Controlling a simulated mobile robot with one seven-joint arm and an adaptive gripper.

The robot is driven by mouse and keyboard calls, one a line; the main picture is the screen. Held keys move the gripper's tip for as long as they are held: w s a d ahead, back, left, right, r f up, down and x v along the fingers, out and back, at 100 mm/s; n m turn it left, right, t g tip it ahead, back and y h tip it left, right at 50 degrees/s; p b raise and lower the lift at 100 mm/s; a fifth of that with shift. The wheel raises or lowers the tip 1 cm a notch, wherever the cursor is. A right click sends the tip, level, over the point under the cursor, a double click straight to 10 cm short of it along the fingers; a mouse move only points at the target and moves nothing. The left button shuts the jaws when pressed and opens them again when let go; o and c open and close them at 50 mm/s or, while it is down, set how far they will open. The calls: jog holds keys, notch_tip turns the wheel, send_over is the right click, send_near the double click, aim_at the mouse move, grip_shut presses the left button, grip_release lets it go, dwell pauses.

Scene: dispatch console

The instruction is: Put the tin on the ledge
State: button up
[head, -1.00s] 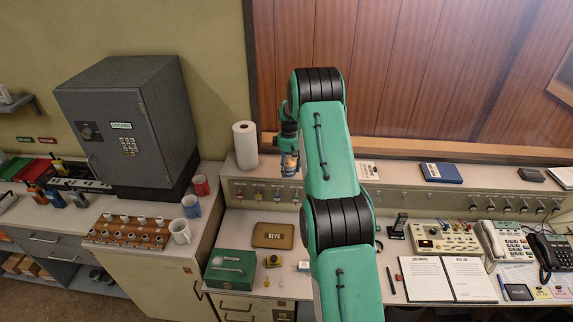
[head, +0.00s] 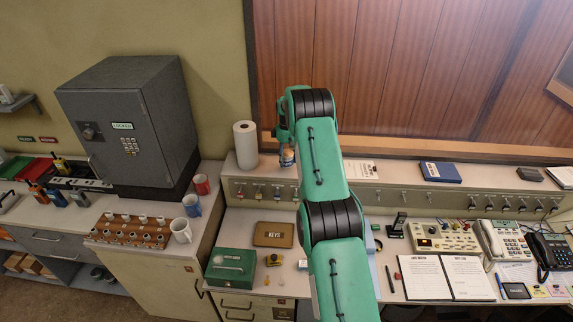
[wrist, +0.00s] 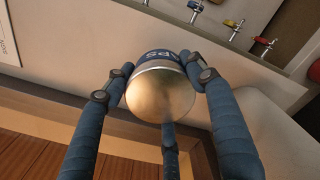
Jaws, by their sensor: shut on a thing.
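The tin (wrist: 162,95) has a bare metal end and a blue label with light letters, partly hidden. My gripper (wrist: 165,82) is shut on it, with dark blue fingers around its sides. In the head view my gripper (head: 287,147) and the tin (head: 287,158) are small and partly behind my arm, over the ledge to the right of the paper roll. The ledge (head: 505,180) is the long pale shelf along the wood-panelled wall. It also shows behind the tin in the wrist view (wrist: 75,45). I cannot tell whether the tin touches it.
A paper roll (head: 245,145) stands on the ledge just left of the tin. A paper sheet (head: 361,171) and a blue book (head: 440,172) lie further right. Bare ledge shows between the sheet and the book.

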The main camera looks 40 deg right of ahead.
aim_at(287, 163)
jog(key=shift+f+p, duration=0.5)
jog(key=shift+f, duration=1.25)
jog(key=shift+f, duration=0.15)
jog(key=o, duration=1.3)
jog(key=shift+r, duration=0.2)
notch_tip(287, 163, up, 12)
jog(key=shift+f+b, duration=0.1)
jog(key=shift+b, duration=0.95)
